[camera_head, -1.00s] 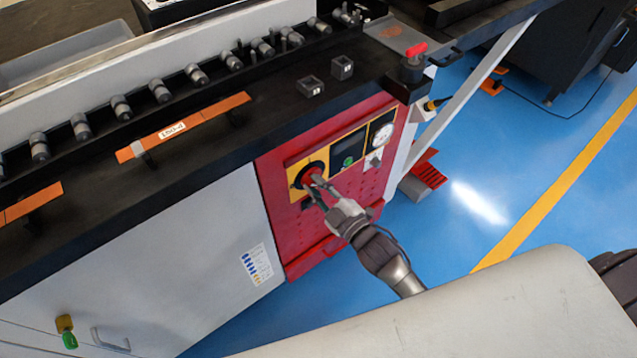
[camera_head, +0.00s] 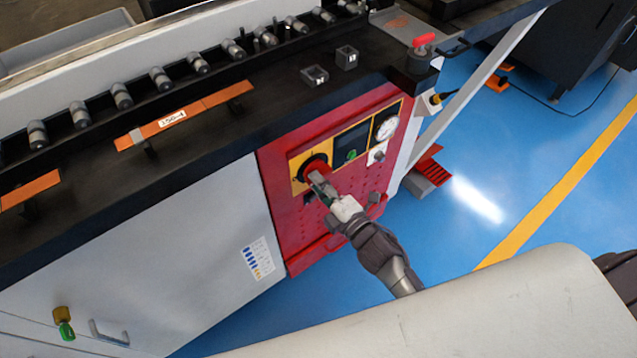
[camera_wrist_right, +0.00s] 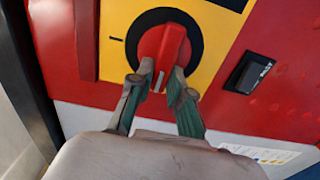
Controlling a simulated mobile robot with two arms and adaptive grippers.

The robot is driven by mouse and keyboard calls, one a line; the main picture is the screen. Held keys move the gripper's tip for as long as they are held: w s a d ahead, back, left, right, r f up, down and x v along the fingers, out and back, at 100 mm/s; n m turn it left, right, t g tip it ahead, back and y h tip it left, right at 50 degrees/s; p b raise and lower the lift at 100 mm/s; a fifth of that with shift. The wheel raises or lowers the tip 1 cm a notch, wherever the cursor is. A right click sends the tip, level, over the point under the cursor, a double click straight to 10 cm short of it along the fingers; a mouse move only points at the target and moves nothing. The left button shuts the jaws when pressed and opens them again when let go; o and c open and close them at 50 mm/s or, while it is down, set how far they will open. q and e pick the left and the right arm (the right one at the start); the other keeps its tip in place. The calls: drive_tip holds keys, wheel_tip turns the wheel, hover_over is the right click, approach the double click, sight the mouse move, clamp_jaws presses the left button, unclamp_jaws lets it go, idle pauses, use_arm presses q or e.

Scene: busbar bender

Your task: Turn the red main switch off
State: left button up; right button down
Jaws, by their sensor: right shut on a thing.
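The red main switch (camera_wrist_right: 165,48) is a round red knob with a raised grip on a black ring and a yellow plate (camera_wrist_right: 215,45). In the head view the switch (camera_head: 315,166) sits at the left of the red panel, partly hidden by my right gripper (camera_head: 318,181). In the wrist view my right gripper (camera_wrist_right: 160,85) has its two fingers on either side of the knob's grip, shut on it. A pale mark on the grip points down toward the gripper, slightly tilted. A black line shows on the plate left of the knob. My left gripper is not in view.
Right of the switch on the red panel (camera_head: 290,225) are a green button (camera_head: 351,154) and a round gauge (camera_head: 387,128). Blue floor (camera_head: 480,195) is open to the right.

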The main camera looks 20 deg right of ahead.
drive_tip(key=shift+f+n, duration=0.1)
drive_tip(key=shift+n, duration=0.2)
drive_tip(key=c, duration=1.1)
unclamp_jaws()
drive_tip(key=v, duration=1.2)
